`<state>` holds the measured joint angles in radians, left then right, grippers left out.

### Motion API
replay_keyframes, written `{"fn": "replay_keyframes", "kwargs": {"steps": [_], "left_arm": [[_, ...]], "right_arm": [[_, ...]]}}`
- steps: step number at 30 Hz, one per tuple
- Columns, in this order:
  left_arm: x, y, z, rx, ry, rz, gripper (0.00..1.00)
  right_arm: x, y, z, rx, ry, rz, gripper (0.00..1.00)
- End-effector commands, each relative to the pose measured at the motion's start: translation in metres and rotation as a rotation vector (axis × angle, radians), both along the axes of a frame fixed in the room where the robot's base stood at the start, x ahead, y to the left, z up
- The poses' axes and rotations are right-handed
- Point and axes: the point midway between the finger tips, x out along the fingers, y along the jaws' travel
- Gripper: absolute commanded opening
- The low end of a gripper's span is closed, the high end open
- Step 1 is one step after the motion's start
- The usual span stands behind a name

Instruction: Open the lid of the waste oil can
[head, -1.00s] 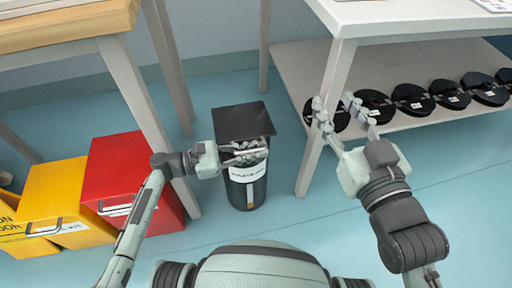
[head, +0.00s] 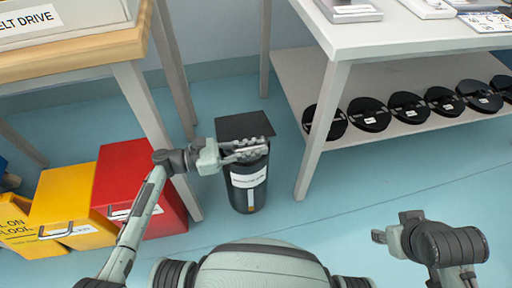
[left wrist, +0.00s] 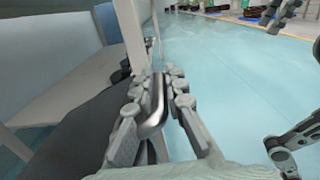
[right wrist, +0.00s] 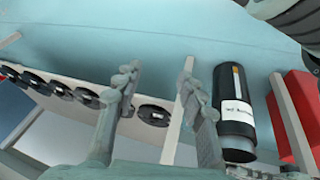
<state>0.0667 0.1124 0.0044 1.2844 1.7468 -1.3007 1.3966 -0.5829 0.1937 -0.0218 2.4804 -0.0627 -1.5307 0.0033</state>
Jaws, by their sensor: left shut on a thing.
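The waste oil can (head: 247,190) is a black cylinder with a white label, standing on the floor between the two tables. Its dark square lid (head: 243,124) sits over the can's top; how far it is raised I cannot tell. My left gripper (head: 262,148) is at the lid's front edge. In the left wrist view its fingers (left wrist: 155,95) are shut on a shiny metal handle (left wrist: 154,118), with the dark lid (left wrist: 85,125) beside it. My right gripper (head: 379,237) is well right of the can. Its fingers (right wrist: 158,82) are apart and empty in the right wrist view.
A red box (head: 168,220) and yellow boxes (head: 75,195) stand left of the can, near the wooden-topped table (head: 90,45). A white table (head: 415,38) stands right, with several black discs (head: 370,115) on its lower shelf (head: 295,75). Floor in front is clear.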

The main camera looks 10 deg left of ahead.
Motion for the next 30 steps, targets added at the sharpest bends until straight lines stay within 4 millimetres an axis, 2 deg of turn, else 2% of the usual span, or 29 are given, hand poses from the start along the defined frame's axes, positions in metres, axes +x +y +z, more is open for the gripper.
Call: {"fn": "replay_keyframes", "kwargs": {"steps": [4, 13, 14, 18, 26, 30], "left_arm": [[0.0021, 0.0018, 0.0035, 0.0, -0.003, 0.004, 0.0], [0.0021, 0.0021, 0.0029, 0.001, -0.002, 0.004, 0.0], [0.0021, 0.0021, 0.0029, 0.001, -0.002, 0.004, 0.14], [0.0017, 0.0016, 0.0027, 0.001, -0.002, 0.003, 0.31], [0.0011, 0.0008, 0.0024, 0.0, -0.001, 0.001, 0.33], [0.001, 0.0009, 0.0086, 0.001, -0.003, 0.001, 0.33]], "right_arm": [[-0.0123, -0.008, -0.0013, -0.015, 0.054, -0.021, 0.4], [-0.0133, -0.0086, -0.002, -0.016, 0.057, -0.023, 0.4], [-0.0133, -0.0086, -0.002, -0.016, 0.057, -0.023, 0.4], [-0.0131, -0.0085, -0.002, -0.016, 0.056, -0.023, 0.4], [-0.013, -0.0083, -0.002, -0.016, 0.056, -0.023, 0.4], [-0.0131, -0.0078, -0.002, -0.014, 0.057, -0.021, 0.4]]}}
